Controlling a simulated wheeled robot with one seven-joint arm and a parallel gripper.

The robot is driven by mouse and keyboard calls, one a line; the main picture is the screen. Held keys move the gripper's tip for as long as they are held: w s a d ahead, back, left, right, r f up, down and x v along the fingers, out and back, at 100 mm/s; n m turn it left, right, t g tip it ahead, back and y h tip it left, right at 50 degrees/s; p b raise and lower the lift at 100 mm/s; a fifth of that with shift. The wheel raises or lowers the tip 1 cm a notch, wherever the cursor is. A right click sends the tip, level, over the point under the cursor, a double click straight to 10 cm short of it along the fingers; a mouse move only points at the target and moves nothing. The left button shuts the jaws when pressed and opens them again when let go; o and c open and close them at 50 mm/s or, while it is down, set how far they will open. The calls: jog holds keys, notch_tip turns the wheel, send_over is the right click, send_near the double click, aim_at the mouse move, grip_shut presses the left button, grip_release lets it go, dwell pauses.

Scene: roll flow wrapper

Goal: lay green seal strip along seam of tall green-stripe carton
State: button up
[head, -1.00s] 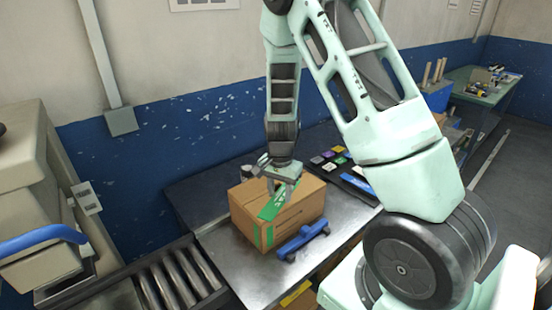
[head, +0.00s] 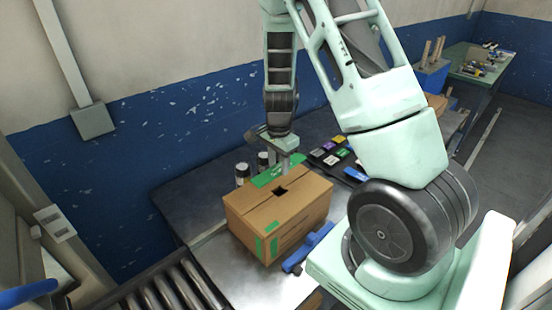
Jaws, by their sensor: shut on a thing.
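A small dark patch (head: 281,191) shows on the top. My gripper (head: 285,171) points down over the carton's far side, shut on the green seal strip (head: 265,177). The strip appears at the far edge of the carton top, running across it rather than along its length. Whether it touches the cardboard I cannot tell. The fingers hide part of the strip.
A blue tool (head: 306,248) lies against the carton's right side. Small jars (head: 243,173) stand behind its left corner. A dark tray with coloured squares (head: 333,160) is behind to the right. A roller conveyor (head: 165,300) adjoins the bench at front left.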

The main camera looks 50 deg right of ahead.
jog(key=shift+f+b, duration=3.3)
jog(key=shift+f, duration=0.9)
jog(key=shift+f, duration=0.2)
jog(key=o, duration=1)
jog(key=shift+r, duration=0.1)
notch_tip(320, 180, up, 17)
jog(key=b, duration=0.1)
jog(key=shift+r, duration=0.1)
